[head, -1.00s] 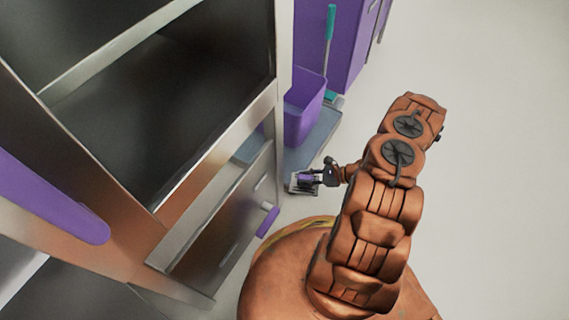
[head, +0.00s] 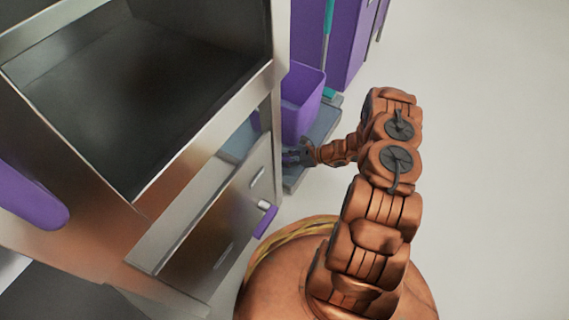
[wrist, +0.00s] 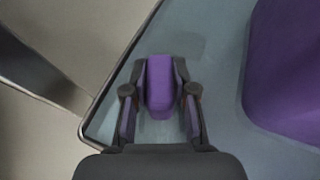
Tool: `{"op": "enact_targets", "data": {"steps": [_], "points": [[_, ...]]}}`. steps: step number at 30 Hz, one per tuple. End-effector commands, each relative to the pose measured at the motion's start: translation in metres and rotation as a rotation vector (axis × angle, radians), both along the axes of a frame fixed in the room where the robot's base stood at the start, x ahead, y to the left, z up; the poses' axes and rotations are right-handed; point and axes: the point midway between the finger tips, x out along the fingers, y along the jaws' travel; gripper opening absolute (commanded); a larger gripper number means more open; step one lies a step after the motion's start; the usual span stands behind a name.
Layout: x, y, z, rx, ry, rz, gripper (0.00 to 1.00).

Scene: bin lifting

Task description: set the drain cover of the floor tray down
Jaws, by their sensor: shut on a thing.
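My gripper (wrist: 160,100) is shut on the purple grip of the drain cover (wrist: 160,82) in the wrist view. The cover's plate is hard to tell from the grey surface below it. Both are over the near corner of the blue-grey floor tray (wrist: 222,85), inside its dark rim. I cannot tell whether the cover touches the tray. In the head view my gripper (head: 293,157) is small and low at the near end of the floor tray (head: 322,130), beside the cabinet, and the cover is mostly hidden there.
A purple bin (head: 302,100) stands on the tray, just beyond my gripper; it fills the right of the wrist view (wrist: 295,70). A steel cabinet (head: 215,225) with a purple-handled drawer stands close on the left. Open floor (head: 480,150) lies to the right.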

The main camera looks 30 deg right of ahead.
Motion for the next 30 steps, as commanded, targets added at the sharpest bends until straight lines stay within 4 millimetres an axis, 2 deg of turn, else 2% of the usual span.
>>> {"op": "enact_targets", "data": {"steps": [1,2,14,15,21,22,30], "points": [[-0.0003,-0.0001,-0.0103,0.001,-0.001,0.0,0.0],[-0.0001,0.0,-0.012,0.002,-0.001,0.0,0.0],[0.0004,0.0003,-0.0126,0.002,-0.001,0.0,0.0],[0.0004,0.0003,-0.0135,0.0,-0.001,0.0,0.28],[0.0005,0.0,-0.0134,0.0,-0.002,-0.001,0.48],[0.0005,0.0,-0.0134,0.0,-0.001,0.0,0.51],[0.0004,-0.0001,-0.0135,0.0,-0.002,-0.001,0.52]]}}
